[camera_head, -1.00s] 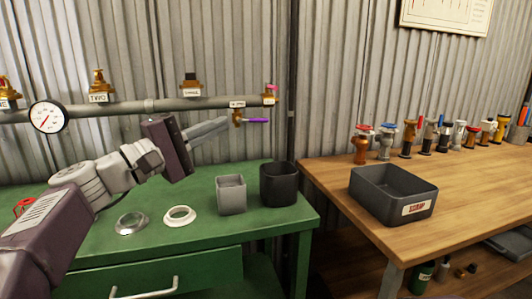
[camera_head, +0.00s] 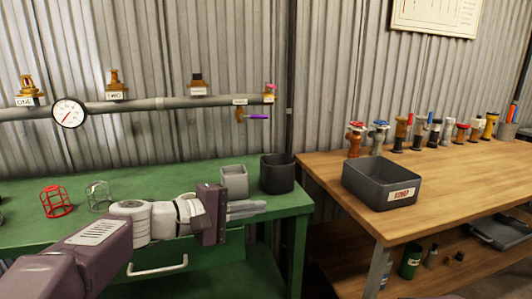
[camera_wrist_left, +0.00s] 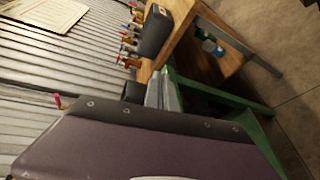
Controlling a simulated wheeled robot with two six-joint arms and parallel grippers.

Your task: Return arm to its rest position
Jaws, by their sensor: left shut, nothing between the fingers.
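My left arm comes in from the left in the head view, low in front of the green bench (camera_head: 160,178). Its gripper (camera_head: 262,208) points right, with the two fingers together and nothing between them. The fingers are in front of the bench's right end, just below the black cup (camera_head: 277,176) and grey cup (camera_head: 233,182) in the picture. The fingers also show in the left wrist view (camera_wrist_left: 163,92), past the dark gripper body. My right gripper is not in view.
A pipe (camera_head: 190,101) with a gauge (camera_head: 69,113), brass fittings and a purple-handled valve (camera_head: 257,117) runs along the wall. A red cage (camera_head: 56,202) and a clear one (camera_head: 98,196) stand on the bench. The wooden table (camera_head: 450,175) holds a dark bin (camera_head: 379,188) and several valves.

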